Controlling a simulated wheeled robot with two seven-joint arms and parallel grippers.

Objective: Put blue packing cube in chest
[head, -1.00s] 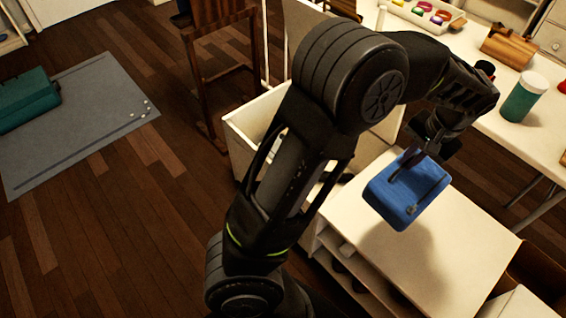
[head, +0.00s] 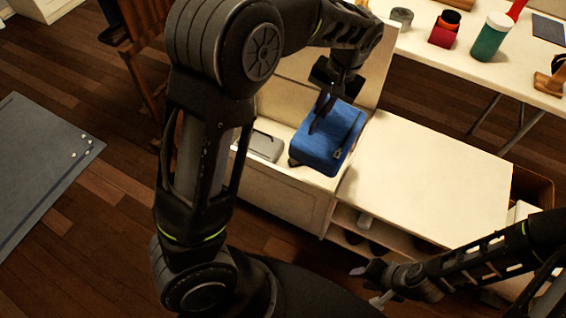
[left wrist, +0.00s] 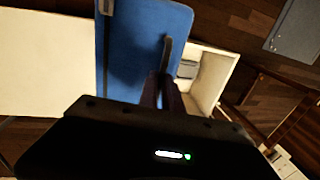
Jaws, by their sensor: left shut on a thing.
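The blue packing cube (head: 340,146) hangs tilted from my left gripper (head: 321,112), which is shut on it. In the head view it is over the right part of the open white chest (head: 283,196); whether it touches the chest's rim I cannot tell. In the left wrist view the blue cube (left wrist: 130,60) fills the upper middle, with part of the chest (left wrist: 216,75) to its right. My right gripper (head: 368,285) is low in front of the white cabinet, with its fingers apart and empty.
A grey item (head: 264,146) lies inside the chest's left part. A white cabinet (head: 430,180) with open shelves adjoins the chest on the right, its top clear. A white table (head: 460,62) with a green jar (head: 489,38) stands behind. A wooden chair (head: 133,40) is at left.

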